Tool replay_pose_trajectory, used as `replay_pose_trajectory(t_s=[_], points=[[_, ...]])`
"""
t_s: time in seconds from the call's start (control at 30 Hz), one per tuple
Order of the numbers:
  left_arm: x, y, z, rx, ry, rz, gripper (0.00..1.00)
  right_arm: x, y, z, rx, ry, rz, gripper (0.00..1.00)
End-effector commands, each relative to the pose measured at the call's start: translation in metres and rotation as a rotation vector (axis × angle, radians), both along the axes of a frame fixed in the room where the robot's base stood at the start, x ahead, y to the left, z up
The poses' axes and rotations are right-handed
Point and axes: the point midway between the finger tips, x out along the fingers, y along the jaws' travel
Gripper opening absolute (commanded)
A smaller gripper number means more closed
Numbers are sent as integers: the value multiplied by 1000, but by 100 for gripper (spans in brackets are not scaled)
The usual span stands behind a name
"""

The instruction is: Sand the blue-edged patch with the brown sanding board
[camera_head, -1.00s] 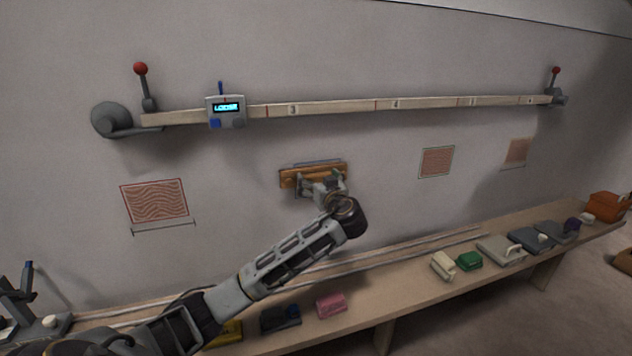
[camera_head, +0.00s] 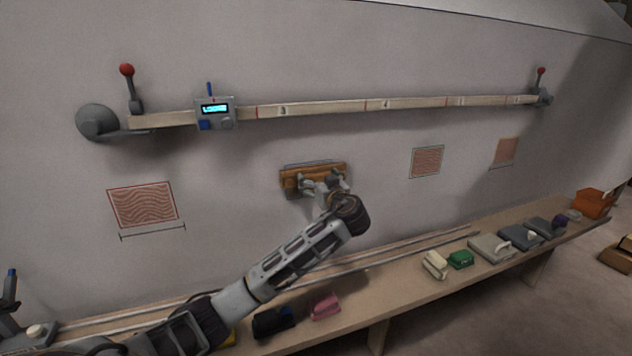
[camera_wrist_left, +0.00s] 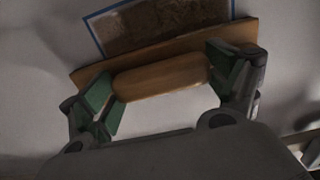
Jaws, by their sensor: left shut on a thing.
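My left gripper (camera_head: 318,188) is shut on the handle (camera_wrist_left: 160,76) of the brown sanding board (camera_head: 297,178). In the left wrist view the board (camera_wrist_left: 88,75) lies crosswise, with green-padded fingers at both ends of its handle. The blue-edged patch (camera_wrist_left: 160,22) has a brown, mottled face and lies on the wall just past the board, which hides its lower part. In the head view only a thin upper strip of the patch (camera_head: 310,163) shows above the board. The board is at the wall; I cannot tell whether it touches. My right gripper is not in view.
A long batten (camera_head: 330,108) with a display box (camera_head: 215,113) runs above. A red-edged patch (camera_head: 143,204) is left; two more patches (camera_head: 427,161) are right. Below, a bench (camera_head: 380,290) holds several blocks, including a pink one (camera_head: 325,306) and a green one (camera_head: 460,259).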

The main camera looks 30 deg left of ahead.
Motion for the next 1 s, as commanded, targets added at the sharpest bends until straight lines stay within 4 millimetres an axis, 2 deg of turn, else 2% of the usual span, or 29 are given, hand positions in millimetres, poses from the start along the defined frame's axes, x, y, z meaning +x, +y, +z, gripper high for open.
replay_pose_trajectory(t_s=[0.27,0.8,1.0], points=[[1,0,1,1,-2,0,68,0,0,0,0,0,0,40],[20,-16,0,-1,-1,2,68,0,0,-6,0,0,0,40],[22,-17,1,0,-1,2,68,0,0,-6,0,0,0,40]])
